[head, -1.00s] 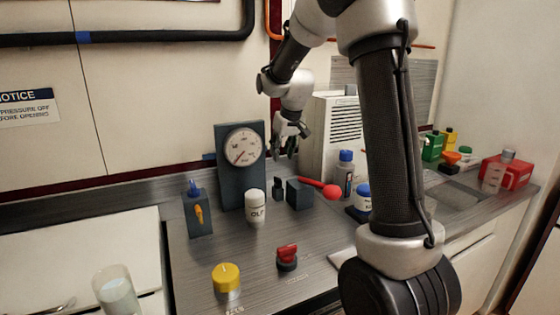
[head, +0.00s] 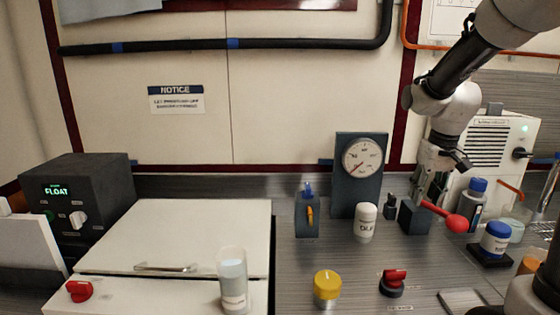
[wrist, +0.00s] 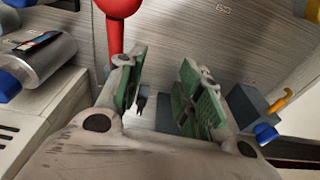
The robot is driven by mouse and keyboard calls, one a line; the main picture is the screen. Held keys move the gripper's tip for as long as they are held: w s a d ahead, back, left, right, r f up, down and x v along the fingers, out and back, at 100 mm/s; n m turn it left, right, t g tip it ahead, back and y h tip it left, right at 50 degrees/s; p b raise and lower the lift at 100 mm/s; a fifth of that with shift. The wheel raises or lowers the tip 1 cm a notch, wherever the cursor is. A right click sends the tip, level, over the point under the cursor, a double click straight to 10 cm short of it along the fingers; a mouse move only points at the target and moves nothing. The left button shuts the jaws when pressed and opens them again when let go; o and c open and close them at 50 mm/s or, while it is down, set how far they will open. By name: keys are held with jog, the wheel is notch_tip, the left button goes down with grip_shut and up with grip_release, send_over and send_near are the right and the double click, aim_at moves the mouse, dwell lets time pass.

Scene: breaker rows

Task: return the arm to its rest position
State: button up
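My gripper (head: 432,178) hangs near the back wall, by a dark block with a red-knobbed lever (head: 456,222). In the wrist view my gripper (wrist: 161,78) has its two green-padded fingers apart, with nothing held between them. The red knob (wrist: 119,6) shows beyond the left finger there. The dark lever block (head: 413,216) is partly behind the fingers in the wrist view. My arm reaches in from the upper right of the head view.
A gauge panel (head: 345,192), a white bottle (head: 365,224) and a small dark valve box (head: 306,222) stand left of my gripper. A white vented unit (head: 490,150) and a blue-capped bottle (head: 474,205) are close on its right.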

jog(key=s+r+t, duration=0.1)
jog(key=s+r, duration=0.2)
jog(key=s, duration=0.7)
jog(key=s+a+r+t, duration=0.1)
jog(key=s+r, duration=0.2)
jog(key=s, duration=0.7)
jog(key=shift+s+a+r+t, duration=0.25)
jog(key=shift+s+r+t, duration=0.05)
jog(key=shift+s+t, duration=0.1)
